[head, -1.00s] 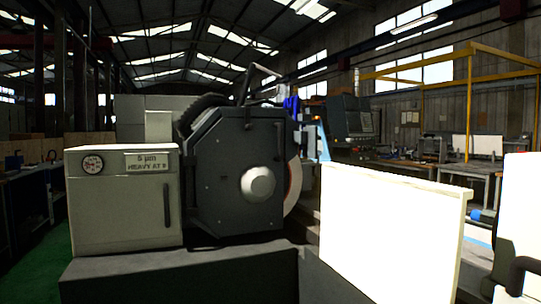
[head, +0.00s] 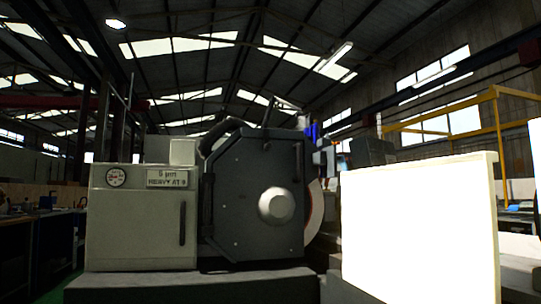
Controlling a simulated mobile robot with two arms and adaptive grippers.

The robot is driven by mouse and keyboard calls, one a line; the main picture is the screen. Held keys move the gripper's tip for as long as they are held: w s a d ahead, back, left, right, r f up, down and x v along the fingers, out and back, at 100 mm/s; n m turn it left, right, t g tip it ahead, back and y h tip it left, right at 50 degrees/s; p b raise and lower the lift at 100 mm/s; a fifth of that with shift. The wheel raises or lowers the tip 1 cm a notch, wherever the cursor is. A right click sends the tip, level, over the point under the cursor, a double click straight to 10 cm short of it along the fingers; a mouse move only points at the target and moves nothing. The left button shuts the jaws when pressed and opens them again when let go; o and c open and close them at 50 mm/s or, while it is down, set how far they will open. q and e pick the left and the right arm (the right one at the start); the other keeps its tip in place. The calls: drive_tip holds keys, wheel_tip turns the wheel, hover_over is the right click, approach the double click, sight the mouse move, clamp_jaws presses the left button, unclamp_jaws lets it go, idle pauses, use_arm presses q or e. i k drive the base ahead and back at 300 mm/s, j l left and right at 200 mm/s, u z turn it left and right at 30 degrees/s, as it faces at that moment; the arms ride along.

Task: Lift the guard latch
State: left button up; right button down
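The cylindrical grinder stands ahead of me in the head view. Its dark grey guard housing (head: 250,200) has a round pale hub (head: 277,206) on its face. A vertical bar (head: 299,163) runs along the housing's right edge; I cannot tell whether it is the guard latch. Part of the grinding wheel (head: 315,211) shows to the right of the housing. Neither of my grippers is in the picture.
A pale cabinet (head: 140,222) with a gauge and a dark handle stands left of the housing. A dark base (head: 190,288) lies in front. A bright white panel (head: 420,230) blocks the right foreground. Benches (head: 40,245) stand at the left.

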sight(267, 139)
drive_tip(key=i+j+u, duration=0.1)
drive_tip(key=i+j, duration=0.2)
drive_tip(key=i, duration=0.15)
drive_tip(key=i+j, duration=0.25)
drive_tip(key=i, duration=0.2)
drive_tip(key=i+j+u, duration=0.15)
drive_tip(key=i, duration=0.3)
drive_tip(key=i+j+u, duration=0.1)
drive_tip(key=i+j, duration=0.2)
drive_tip(key=i, duration=0.15)
